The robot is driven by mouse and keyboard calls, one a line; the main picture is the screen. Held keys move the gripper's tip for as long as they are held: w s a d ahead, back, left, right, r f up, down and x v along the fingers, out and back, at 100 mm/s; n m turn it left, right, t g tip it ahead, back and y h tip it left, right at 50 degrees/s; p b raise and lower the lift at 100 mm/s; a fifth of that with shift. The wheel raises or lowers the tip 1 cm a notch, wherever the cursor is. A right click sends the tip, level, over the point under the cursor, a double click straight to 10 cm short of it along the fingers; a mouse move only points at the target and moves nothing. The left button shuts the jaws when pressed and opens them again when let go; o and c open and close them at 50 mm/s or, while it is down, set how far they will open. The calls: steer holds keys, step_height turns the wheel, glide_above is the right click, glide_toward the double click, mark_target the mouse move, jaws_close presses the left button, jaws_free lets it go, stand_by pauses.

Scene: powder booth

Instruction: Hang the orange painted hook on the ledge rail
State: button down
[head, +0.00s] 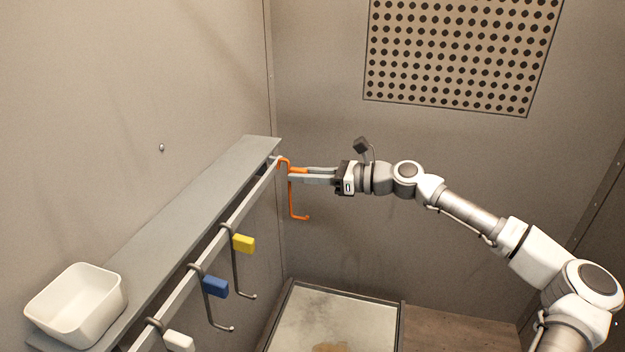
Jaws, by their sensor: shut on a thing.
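The orange painted hook (293,199) is near the far end of the ledge rail (240,212). Its curved top is right at the rail's far end and its lower leg hangs down with a foot turned to the right. I cannot tell whether the curved top rests on the rail or is only close to it. My gripper (304,174) reaches in from the right and is shut on the hook's orange grip part. The fingers partly cover that part. The rail runs along the front of a grey ledge (190,225) on the left wall.
Grey hooks with a yellow block (244,243), a blue block (215,287) and a white block (180,342) hang nearer on the rail. A white bin (78,303) stands on the ledge's near end. A framed tray (350,300) lies below. A perforated panel (460,55) is on the back wall.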

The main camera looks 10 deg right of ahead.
steer(key=shift+w+a+f+b, duration=0.25)
steer(key=shift+a+f+b, duration=0.2)
steer(key=shift+a, duration=0.2)
steer(key=shift+w+a+f+b, duration=0.3)
steer(key=shift+a+f+b, duration=0.1)
steer(key=shift+a+f, duration=0.15)
steer(key=shift+w+a+f+b, duration=0.25)
steer(key=shift+a+f+b, duration=0.2)
steer(key=shift+a, duration=0.25)
steer(key=c, duration=0.7)
jaws_free()
steer(key=shift+c, duration=0.2)
